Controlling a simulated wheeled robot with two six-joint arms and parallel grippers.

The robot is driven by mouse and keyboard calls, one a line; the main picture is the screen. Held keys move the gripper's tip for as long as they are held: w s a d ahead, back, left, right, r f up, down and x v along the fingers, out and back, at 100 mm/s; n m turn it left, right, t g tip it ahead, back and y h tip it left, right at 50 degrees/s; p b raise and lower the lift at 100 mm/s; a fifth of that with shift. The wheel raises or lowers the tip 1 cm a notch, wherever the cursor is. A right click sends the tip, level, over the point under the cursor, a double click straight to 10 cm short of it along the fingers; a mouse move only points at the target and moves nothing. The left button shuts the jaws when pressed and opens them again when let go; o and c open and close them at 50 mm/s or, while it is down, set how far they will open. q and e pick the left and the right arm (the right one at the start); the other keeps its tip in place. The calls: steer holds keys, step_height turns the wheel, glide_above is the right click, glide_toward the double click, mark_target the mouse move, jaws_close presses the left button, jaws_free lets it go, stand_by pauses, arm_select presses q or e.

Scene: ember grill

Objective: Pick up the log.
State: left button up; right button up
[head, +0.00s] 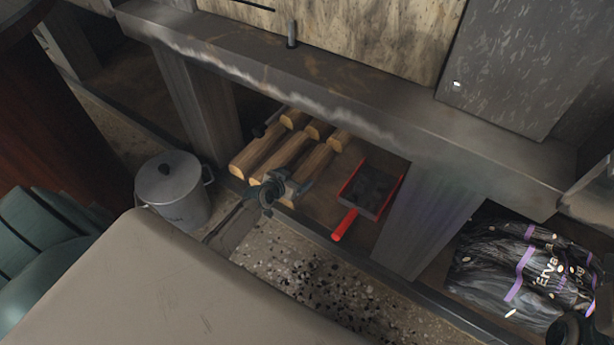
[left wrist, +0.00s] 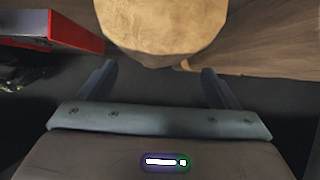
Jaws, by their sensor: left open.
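Several split logs (head: 255,155) lie side by side on the low shelf under the counter, their pale cut ends facing out. My left gripper (head: 285,187) is at the front of this pile, covering part of the nearest log ends. In the left wrist view, the pale end of one log (left wrist: 160,25) fills the top middle. My left gripper (left wrist: 158,75) is open there, with one finger to each side below the log end, and nothing sits between the fingers.
A red-handled dustpan-like tray (head: 370,190) lies right of the logs; its red edge also shows in the left wrist view (left wrist: 75,30). A lidded metal pot (head: 172,190) stands left. A black bag (head: 525,270) lies right, beyond a support post (head: 425,220).

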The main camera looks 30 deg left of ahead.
mark_target(303, 172)
arm_select(q)
steer(key=b+x, duration=0.2)
steer(key=x, duration=0.3)
steer(key=shift+w+d, duration=0.1)
steer(key=shift+d, duration=0.05)
steer(key=shift+r, duration=0.15)
steer(key=shift+c, duration=0.2)
steer(key=c, duration=1.5)
steer(key=shift+w+r, duration=0.1)
steer(key=shift+c, duration=0.6)
